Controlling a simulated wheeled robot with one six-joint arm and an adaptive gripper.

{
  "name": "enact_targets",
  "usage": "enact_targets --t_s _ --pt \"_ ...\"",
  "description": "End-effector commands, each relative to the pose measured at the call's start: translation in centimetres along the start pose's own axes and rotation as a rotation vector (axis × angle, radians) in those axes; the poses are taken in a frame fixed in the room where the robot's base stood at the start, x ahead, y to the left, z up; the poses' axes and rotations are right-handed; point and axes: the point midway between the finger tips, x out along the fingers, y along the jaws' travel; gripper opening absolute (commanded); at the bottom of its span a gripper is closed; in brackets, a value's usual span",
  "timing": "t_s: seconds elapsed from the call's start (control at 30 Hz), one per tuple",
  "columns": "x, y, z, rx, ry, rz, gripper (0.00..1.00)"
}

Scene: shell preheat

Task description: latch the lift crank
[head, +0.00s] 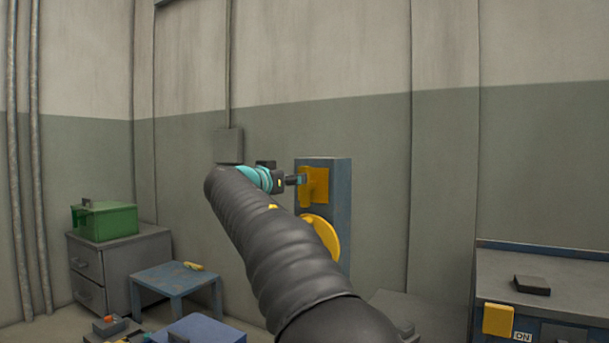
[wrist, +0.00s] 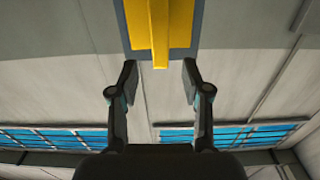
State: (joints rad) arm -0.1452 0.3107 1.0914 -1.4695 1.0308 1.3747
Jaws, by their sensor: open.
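The lift crank unit is a worn blue post (head: 340,193) against the wall. It carries a yellow angular piece (head: 318,184) near its top and a yellow round disc (head: 325,235) lower down, partly hidden behind my arm. I cannot tell which yellow part is the latch. My gripper (head: 299,180) is at the left side of the upper yellow piece. In the wrist view my gripper (wrist: 160,72) is open and empty. A yellow bar (wrist: 159,35) on the blue panel (wrist: 186,50) ends between the fingertips in the picture; contact cannot be told.
A green box (head: 105,222) sits on a grey drawer cabinet (head: 120,265) at left. A blue stool (head: 178,281) holds a small yellow object (head: 194,266).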

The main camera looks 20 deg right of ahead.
Motion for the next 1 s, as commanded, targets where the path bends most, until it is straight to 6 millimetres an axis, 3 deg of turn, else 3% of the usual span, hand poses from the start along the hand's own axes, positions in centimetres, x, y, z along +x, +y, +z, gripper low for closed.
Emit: enact_targets --t_s 0.2,0.4,0.83,0.87,1.0 --pt "4.1 0.1 -0.2 0.000 -0.001 0.003 0.48" --pt "6.4 0.0 -0.1 -0.001 -0.001 0.001 0.48" --pt "7.2 0.0 0.0 0.000 0.000 0.000 0.48" --pt "7.2 0.0 0.0 0.000 0.000 0.000 0.43" --pt "7.2 0.0 0.0 0.000 0.000 -0.001 0.08"
